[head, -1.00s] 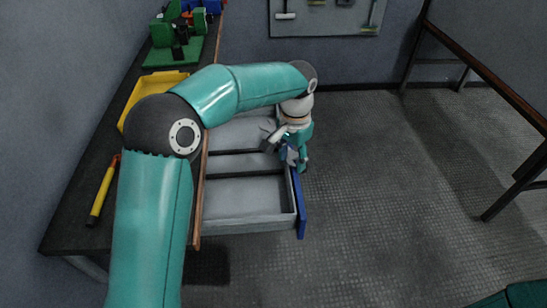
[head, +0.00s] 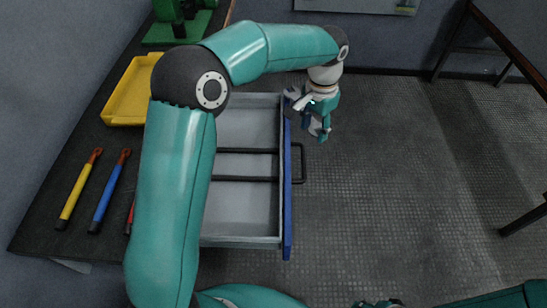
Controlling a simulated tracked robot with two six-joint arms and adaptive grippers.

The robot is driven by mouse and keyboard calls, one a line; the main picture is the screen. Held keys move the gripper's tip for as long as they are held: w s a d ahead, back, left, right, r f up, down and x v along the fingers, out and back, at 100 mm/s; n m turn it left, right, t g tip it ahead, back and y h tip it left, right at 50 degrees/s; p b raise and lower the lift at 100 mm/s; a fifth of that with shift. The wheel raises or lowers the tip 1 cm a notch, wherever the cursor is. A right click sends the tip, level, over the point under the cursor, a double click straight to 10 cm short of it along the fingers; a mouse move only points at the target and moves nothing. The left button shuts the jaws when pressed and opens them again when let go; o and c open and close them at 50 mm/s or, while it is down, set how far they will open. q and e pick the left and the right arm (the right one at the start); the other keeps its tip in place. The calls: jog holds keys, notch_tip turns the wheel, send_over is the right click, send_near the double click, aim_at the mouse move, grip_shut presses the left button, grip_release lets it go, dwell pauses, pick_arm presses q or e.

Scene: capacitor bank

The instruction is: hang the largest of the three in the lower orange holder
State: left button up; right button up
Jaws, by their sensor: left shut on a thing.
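Three slim tools lie on the dark bench at the left: a yellow-handled one (head: 80,190), a blue-handled one (head: 108,193) and a red one (head: 130,217), mostly hidden behind my left arm. The yellow and blue ones have reddish tips. Their sizes are hard to compare. My left gripper (head: 309,110) is by the far end of the open drawer's blue front. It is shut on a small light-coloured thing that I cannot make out. Of my right arm, teal parts show at the bottom edge; its fingers are not clear. I see no orange holder.
The open grey drawer (head: 238,241) has dark dividers and looks empty; its blue front (head: 287,215) carries a dark handle (head: 301,165). A yellow tray (head: 122,105) and a green fixture (head: 160,34) are on the bench. The floor right of the drawer is clear.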

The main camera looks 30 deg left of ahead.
pick_arm(q)
jog(key=shift+d, duration=0.1)
jog(key=shift+r, duration=0.1)
jog(key=shift+s+a, duration=0.1)
jog(key=shift+a, duration=0.3)
jog(key=s+a+r+m, duration=0.1)
jog(key=s+a, duration=0.5)
jog(key=s, duration=0.2)
jog(key=s+a+r+m, duration=0.2)
jog(key=s+a, duration=0.5)
jog(key=s, duration=0.2)
jog(key=s+a+r+m, duration=0.1)
jog(key=s+a+r, duration=0.1)
jog(key=s+a, duration=0.5)
jog(key=shift+s+a+m, duration=0.15)
jog(key=shift+s+m, duration=0.25)
jog(key=shift+s, duration=0.95)
